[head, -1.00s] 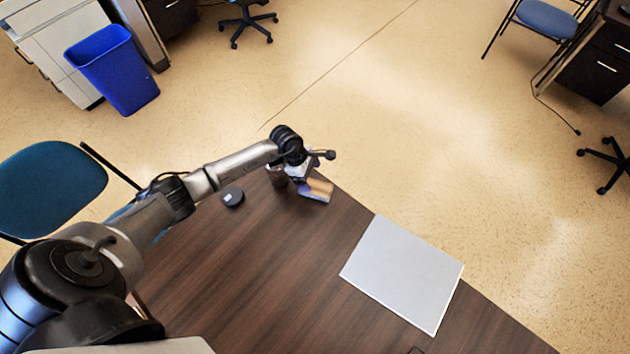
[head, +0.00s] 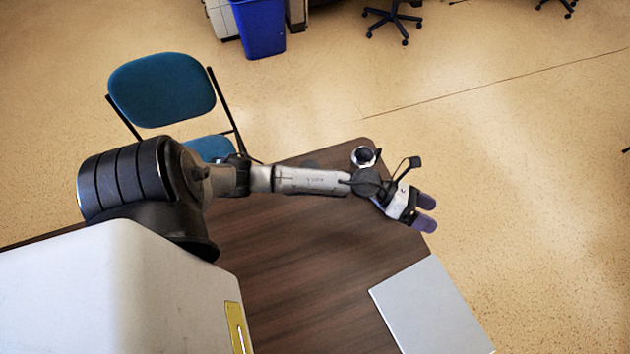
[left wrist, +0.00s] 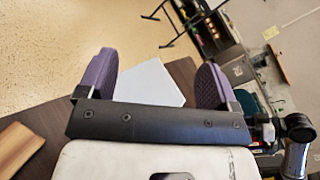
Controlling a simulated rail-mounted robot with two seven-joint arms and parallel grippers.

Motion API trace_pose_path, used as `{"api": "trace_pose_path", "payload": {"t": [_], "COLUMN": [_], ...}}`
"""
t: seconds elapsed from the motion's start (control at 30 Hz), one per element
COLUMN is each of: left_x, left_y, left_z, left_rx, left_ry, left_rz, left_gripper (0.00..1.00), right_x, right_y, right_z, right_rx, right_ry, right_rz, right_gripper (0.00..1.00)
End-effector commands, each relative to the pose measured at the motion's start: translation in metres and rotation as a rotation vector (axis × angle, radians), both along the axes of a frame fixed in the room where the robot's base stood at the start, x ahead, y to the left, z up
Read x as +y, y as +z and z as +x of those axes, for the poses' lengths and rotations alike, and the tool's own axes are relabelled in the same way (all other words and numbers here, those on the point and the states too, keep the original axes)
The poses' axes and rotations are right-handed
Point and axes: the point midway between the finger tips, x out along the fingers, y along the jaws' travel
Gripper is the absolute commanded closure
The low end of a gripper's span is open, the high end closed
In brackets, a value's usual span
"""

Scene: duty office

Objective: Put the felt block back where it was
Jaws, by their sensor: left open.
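My left gripper (head: 426,212) is over the far right edge of the dark wooden table. In the left wrist view its two purple-padded fingers (left wrist: 155,78) are wide apart with nothing between them. A tan and brown block (left wrist: 18,148), seemingly the felt block, lies at the lower left of the left wrist view. It is outside the fingers and cut off by the picture edge. I cannot make it out in the head view, where my gripper and wrist may hide it. My right gripper is not in view.
A flat white panel (head: 430,310) lies on the table (head: 300,250) at the right edge. A dark cup with a shiny rim (head: 364,157) stands close behind my left wrist. A blue chair (head: 162,90) stands beyond the table. The table middle is clear.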

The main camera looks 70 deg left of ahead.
Motion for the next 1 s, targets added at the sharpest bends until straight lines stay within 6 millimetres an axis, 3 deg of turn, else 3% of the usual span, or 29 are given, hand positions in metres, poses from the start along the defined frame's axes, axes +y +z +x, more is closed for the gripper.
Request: {"api": "trace_pose_path", "payload": {"t": [0.1,0.23,0.37,0.5,0.63,0.8,1.0], "left_x": [0.008,0.038,0.066,0.076,0.066,0.046,0.033], "left_y": [0.031,0.037,0.013,-0.024,-0.050,-0.062,-0.063], "left_z": [-0.010,-0.029,-0.065,-0.121,-0.178,-0.237,-0.271], "left_rx": [0.093,0.263,0.492,0.774,1.025,1.276,1.417], "left_ry": [0.258,0.561,0.881,1.228,1.515,1.791,1.942], "left_rz": [-0.425,-0.866,-1.258,-1.577,-1.750,-1.828,-1.828], "left_gripper": [0.15,0.15,0.15,0.15,0.15,0.15,0.15], "right_x": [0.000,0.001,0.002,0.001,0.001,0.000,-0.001], "right_y": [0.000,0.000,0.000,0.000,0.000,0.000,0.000], "right_z": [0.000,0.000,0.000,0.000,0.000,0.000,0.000], "right_rx": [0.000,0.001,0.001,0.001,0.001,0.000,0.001], "right_ry": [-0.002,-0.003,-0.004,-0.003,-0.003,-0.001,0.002], "right_rz": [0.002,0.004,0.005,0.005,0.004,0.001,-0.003], "right_gripper": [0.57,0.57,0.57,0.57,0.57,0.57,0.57]}}
